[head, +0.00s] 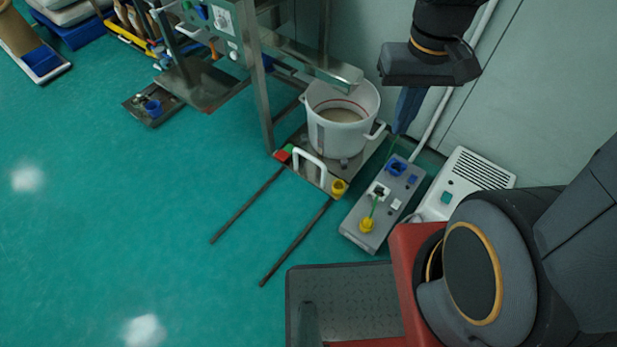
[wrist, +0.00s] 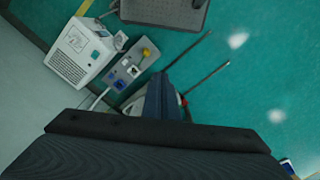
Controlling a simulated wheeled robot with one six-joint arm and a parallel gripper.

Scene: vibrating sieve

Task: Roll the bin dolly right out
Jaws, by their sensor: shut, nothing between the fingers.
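The bin dolly (head: 333,186) is a low flat platform with a white handle (head: 311,166) at its front edge. It stands under the steel frame of the sieve. A white bin (head: 341,136) with side handles sits on it, holding pale material. Two dark floor rails (head: 296,243) run from the dolly toward the open floor. My gripper (head: 402,126) is shut and empty, pointing down behind and to the right of the bin, apart from the dolly handle. In the wrist view my gripper (wrist: 163,84) covers most of the bin and dolly; the rails (wrist: 206,78) show beyond it.
A grey box with coloured buttons (head: 380,203) stands right of the dolly, beside a white vented unit (head: 466,184) by the wall. A dark tray (head: 152,104) lies left of the sieve frame (head: 262,90). The green floor around the rails is clear.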

